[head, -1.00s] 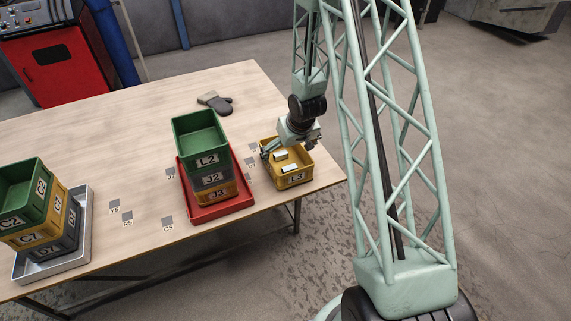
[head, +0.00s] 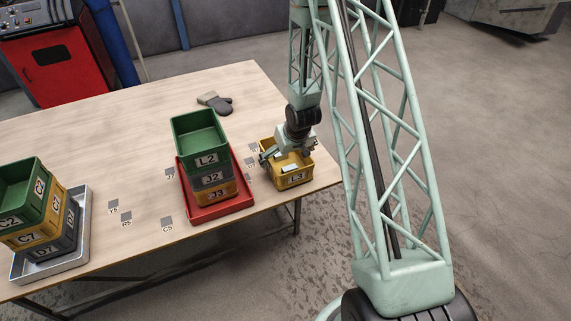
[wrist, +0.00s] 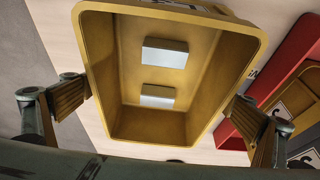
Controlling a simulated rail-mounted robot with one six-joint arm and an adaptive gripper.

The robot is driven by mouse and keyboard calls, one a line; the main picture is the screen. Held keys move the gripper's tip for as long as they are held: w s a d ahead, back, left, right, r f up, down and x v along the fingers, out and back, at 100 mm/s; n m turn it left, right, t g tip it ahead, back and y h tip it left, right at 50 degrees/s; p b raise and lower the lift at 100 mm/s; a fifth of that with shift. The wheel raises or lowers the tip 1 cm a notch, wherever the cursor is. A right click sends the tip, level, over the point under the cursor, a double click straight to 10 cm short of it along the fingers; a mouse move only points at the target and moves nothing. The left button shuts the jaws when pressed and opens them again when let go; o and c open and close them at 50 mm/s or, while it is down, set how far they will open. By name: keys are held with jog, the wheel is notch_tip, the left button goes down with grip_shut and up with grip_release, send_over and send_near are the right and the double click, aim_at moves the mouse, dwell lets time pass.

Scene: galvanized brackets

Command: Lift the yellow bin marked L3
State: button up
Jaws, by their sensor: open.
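The yellow bin marked L3 (head: 291,181) stands alone on the table near its right end. In the wrist view the yellow bin (wrist: 120,122) is seen from above, with two pale blocks inside, an upper block (wrist: 165,53) and a lower block (wrist: 157,96). My gripper (head: 281,157) is over the bin in the head view. In the wrist view its open fingers (wrist: 160,108) stand on either side of the bin, and I see no clear grip on the walls. The gripper hides part of the bin's inside in the head view.
Left of the bin, a red tray (head: 222,212) holds a stack with a green bin L2 (head: 199,136) on top. A silver tray (head: 80,234) with another stack is at far left. The table's right edge is close to the bin.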

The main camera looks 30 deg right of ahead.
jog(key=c, duration=0.8)
jog(key=shift+r, duration=0.2)
jog(key=shift+r+p, duration=0.35)
jog(key=shift+r, duration=1.15)
jog(key=shift+s+a+r, duration=0.1)
jog(key=shift+s, duration=0.1)
jog(key=s+a, duration=0.2)
jog(key=s, duration=0.2)
jog(key=s+a+r, duration=0.1)
jog(key=s+a, duration=0.1)
jog(key=s, duration=0.2)
jog(key=s+a, duration=0.2)
jog(key=s, duration=0.2)
jog(key=shift+a+r, duration=0.2)
jog(key=shift+a, duration=0.05)
jog(key=shift+s+a+p, duration=0.5)
jog(key=shift+s+p, duration=0.35)
